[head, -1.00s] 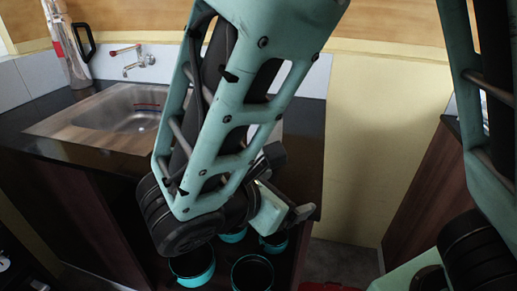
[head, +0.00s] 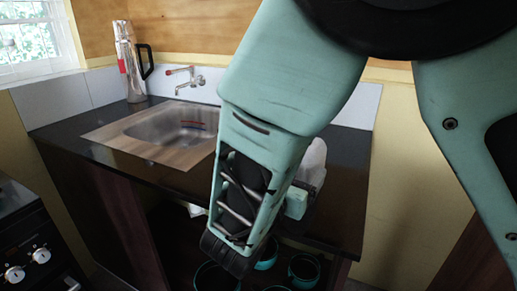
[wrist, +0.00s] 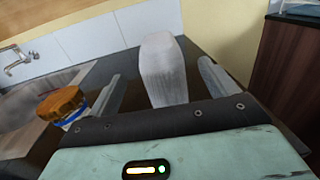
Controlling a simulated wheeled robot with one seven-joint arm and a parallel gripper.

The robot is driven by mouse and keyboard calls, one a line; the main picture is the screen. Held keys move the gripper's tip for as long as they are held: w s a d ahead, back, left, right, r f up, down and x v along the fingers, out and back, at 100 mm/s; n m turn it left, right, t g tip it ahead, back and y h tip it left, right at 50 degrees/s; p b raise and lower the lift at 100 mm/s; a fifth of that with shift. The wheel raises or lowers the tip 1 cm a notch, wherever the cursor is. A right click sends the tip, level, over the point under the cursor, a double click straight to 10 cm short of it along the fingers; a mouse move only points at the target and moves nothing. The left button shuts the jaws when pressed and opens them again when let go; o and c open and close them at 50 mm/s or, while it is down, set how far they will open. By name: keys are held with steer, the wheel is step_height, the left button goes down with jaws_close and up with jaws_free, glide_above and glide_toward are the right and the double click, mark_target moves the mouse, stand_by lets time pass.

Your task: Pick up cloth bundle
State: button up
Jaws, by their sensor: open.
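A pale grey-white, upright, rounded bundle (wrist: 164,72), which looks like the cloth bundle, stands on the dark counter in the wrist view. It also shows as a white shape (head: 316,158) just right of my arm in the head view, partly hidden. My gripper (wrist: 165,88) is open, with one finger to the left of the bundle and one to the right. The bundle appears between or just beyond the fingers; I cannot tell whether they touch it. In the head view my gripper (head: 300,196) is mostly hidden behind my arm, near the counter's front edge.
A jar with an orange-brown lid (wrist: 62,104) stands close to the left finger. A sink (head: 175,132) with a tap (head: 184,78) and a tall metal flask (head: 130,62) are further left. Teal-rimmed pots (head: 304,268) sit below the counter (head: 345,190). A stove (head: 28,245) is at lower left.

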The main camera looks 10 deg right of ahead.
steer(key=x, duration=0.7)
steer(key=shift+w+d+f, duration=0.1)
steer(key=shift+f, duration=0.25)
steer(key=c, duration=1.1)
step_height(320, 180, up, 10)
steer(key=shift+p, duration=0.65)
